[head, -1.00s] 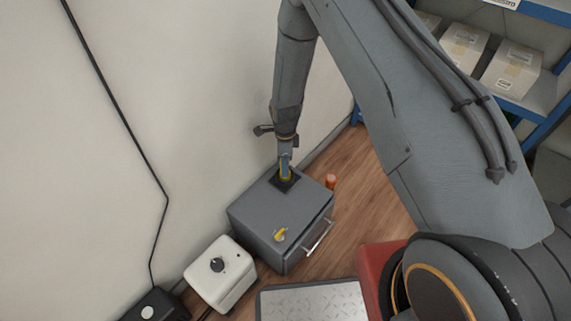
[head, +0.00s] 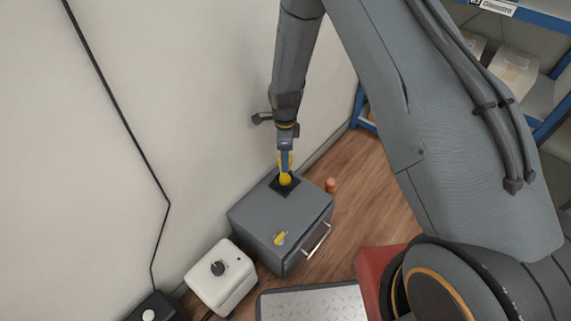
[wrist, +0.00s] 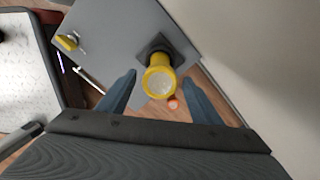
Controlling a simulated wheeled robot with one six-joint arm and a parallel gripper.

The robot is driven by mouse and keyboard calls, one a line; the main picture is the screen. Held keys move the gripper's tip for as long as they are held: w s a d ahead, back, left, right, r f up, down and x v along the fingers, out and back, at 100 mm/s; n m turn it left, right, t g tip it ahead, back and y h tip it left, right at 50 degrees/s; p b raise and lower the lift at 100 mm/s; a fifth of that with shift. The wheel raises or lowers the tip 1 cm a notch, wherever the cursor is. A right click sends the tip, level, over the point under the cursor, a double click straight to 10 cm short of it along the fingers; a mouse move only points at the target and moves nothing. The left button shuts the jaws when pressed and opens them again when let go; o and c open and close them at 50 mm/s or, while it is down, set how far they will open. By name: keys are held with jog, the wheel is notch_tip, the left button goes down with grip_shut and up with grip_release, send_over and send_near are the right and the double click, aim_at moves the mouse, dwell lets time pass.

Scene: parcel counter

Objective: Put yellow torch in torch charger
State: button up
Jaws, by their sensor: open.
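The yellow torch (head: 285,179) stands upright in the black square charger (head: 275,188) on top of the grey cabinet. In the wrist view, the torch (wrist: 159,82) shows its round lens end towards the camera, and the dark charger (wrist: 157,46) surrounds its lower end. My gripper (head: 285,157) is just above the torch in the head view. In the wrist view, my gripper's (wrist: 159,77) two fingers are spread apart, one on each side of the torch head, with gaps between. How deep the torch sits is hidden.
The grey cabinet (head: 257,222) carries another small yellow item (head: 280,239) near its front. An orange cylinder (head: 331,185) stands on the wooden surface beside the cabinet. A white box with a knob (head: 223,280) is at the left front. The wall is close behind.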

notch_tip(320, 180, up, 5)
jog(key=shift+r+p, duration=0.2)
jog(key=shift+p, duration=0.1)
jog(key=s+r+n, duration=0.5)
jog(key=r, duration=0.5)
jog(key=s+r+n, duration=0.5)
jog(key=r, duration=0.5)
jog(key=s+d+r+n, duration=0.2)
jog(key=s+r+n, duration=0.4)
jog(key=s, duration=0.4)
jog(key=s+d+r+n, duration=0.2)
jog(key=s+r+n, duration=0.4)
jog(key=s, duration=0.3)
jog(key=shift+s+d+y, duration=0.2)
jog(key=shift+s+y, duration=0.1)
jog(key=shift+s, duration=0.05)
